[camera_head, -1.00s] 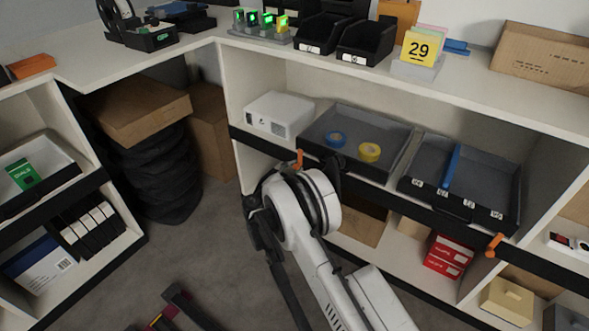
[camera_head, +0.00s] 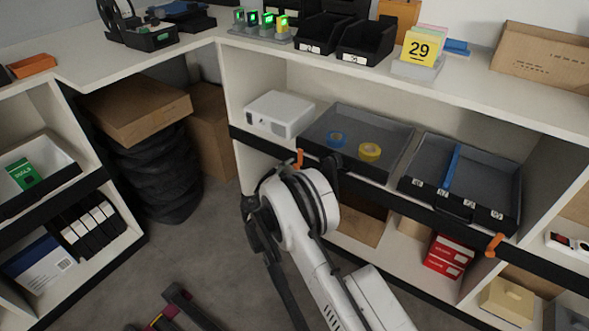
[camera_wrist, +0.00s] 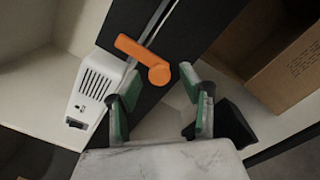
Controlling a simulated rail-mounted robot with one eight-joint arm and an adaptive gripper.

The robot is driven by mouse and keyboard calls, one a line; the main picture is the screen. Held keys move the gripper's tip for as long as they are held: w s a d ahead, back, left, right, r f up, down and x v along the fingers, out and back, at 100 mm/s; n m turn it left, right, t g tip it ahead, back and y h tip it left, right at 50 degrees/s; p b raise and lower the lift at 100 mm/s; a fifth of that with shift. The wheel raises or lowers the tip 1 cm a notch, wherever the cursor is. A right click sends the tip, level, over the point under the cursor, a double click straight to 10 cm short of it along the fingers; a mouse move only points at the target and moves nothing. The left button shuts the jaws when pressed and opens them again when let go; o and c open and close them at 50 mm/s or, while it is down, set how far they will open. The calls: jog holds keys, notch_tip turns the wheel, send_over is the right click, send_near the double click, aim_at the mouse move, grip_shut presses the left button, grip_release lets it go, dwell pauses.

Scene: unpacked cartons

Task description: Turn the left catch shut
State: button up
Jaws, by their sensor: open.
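The left catch (camera_head: 299,158) is a small orange lever on the black front rail of the shelf, at the left end of the grey tray. It also shows in the wrist view (camera_wrist: 145,58), its round end at the lower right and its arm pointing to the upper left, across a thin seam. My gripper (camera_wrist: 160,80) is open and empty, with its green-padded fingers apart just below the catch's round end. I cannot tell whether either finger touches it. In the head view my arm hides most of the gripper.
The grey tray (camera_head: 313,143) holds blue and yellow tape rolls. A white box (camera_head: 280,114) stands left of it. A second tray (camera_head: 480,190) and another orange catch (camera_head: 494,245) are to the right. A cardboard box (camera_wrist: 285,60) is near in the wrist view.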

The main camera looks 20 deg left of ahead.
jog(key=v, duration=1.1)
